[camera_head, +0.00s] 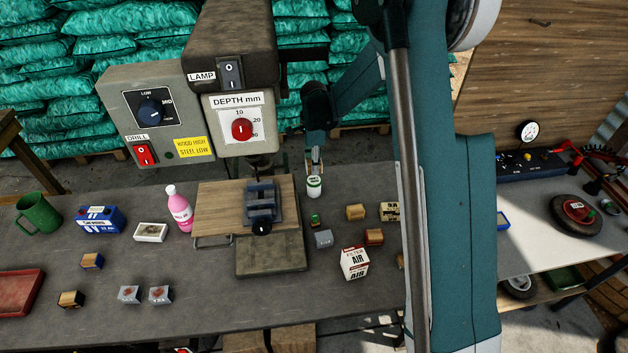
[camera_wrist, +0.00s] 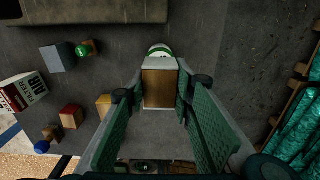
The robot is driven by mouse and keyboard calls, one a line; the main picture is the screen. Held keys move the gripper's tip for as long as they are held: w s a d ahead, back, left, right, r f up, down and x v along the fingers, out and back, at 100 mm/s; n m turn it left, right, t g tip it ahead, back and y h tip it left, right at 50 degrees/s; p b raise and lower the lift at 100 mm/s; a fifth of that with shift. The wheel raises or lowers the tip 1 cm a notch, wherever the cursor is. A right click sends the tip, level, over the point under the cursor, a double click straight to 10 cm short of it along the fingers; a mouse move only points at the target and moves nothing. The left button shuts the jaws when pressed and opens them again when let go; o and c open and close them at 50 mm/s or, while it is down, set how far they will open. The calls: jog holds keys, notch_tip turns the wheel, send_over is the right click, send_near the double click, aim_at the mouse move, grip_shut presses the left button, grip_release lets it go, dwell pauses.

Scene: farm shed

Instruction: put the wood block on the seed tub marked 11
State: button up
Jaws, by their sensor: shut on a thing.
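My gripper (camera_wrist: 158,92) is shut on a brown wood block (camera_wrist: 159,88), which sits between its green pads in the wrist view. In the head view my gripper (camera_head: 315,148) hangs over the far side of the bench, and the block there is too small to make out clearly. A white tub with a green rim (camera_head: 314,187) stands on the bench just below my gripper. In the wrist view the tub (camera_wrist: 160,50) shows partly behind the block's end, which hides the rest. I cannot read its number or tell whether block and tub touch.
A drill press base (camera_head: 271,256) with a vise (camera_head: 262,203) stands left of the tub. Small boxes (camera_head: 355,212), a grey cube (camera_head: 323,239) and a white-and-red carton (camera_head: 355,263) lie nearer. A pink bottle (camera_head: 179,209) stands further left. My arm hides the bench's right end.

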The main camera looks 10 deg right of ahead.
aim_at(314, 180)
jog(key=shift+f, duration=0.1)
jog(key=shift+f+b, duration=0.3)
jog(key=shift+f, duration=2.15)
jog(key=shift+f, duration=0.15)
jog(key=o, duration=0.9)
jog(key=shift+r+p, duration=0.4)
jog(key=shift+r, duration=3.55)
jog(key=shift+r, duration=0.15)
